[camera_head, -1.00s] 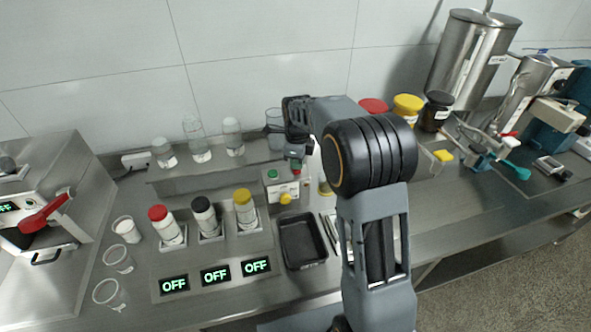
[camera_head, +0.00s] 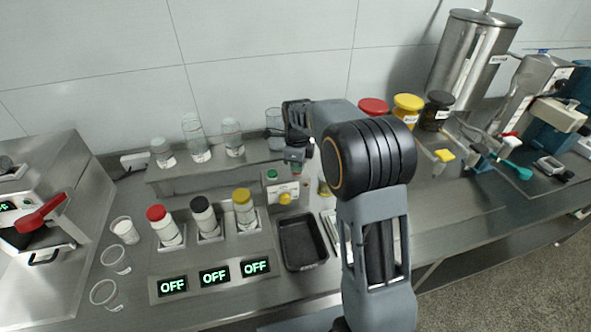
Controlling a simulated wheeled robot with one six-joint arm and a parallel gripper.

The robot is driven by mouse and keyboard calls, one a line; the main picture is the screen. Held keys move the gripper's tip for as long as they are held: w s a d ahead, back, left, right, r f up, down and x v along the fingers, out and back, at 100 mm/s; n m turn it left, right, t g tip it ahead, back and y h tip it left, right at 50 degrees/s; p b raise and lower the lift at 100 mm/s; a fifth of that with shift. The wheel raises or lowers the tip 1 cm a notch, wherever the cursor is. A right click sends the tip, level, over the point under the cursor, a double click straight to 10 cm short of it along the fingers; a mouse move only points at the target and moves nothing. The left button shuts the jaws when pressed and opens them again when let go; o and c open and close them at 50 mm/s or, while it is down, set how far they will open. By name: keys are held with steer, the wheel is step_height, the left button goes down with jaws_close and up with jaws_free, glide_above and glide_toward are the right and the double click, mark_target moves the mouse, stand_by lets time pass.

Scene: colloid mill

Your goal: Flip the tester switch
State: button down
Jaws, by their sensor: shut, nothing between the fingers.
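A small pale box (camera_head: 290,188) stands on the bench behind the black tray. It has a green button (camera_head: 272,174) at its upper left and a yellow knob (camera_head: 285,198) on its front; it looks like the tester, but I cannot make out its switch. My gripper (camera_head: 297,166) points down just above the box's upper right part. It is shut and empty. The fingertips are small and dark here, and I cannot tell whether they touch the box. My gripper and wrist hide part of the box's top and the space behind it.
Red-, black- and yellow-capped bottles (camera_head: 203,218) stand in holders behind displays (camera_head: 215,275) reading OFF. A black tray (camera_head: 302,241) lies before the box. Glassware (camera_head: 197,142) stands on a raised shelf to the left. Jars (camera_head: 407,106) stand right of my arm.

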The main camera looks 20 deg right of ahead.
steer(key=shift+r+p, duration=2.8)
steer(key=shift+r, duration=0.6)
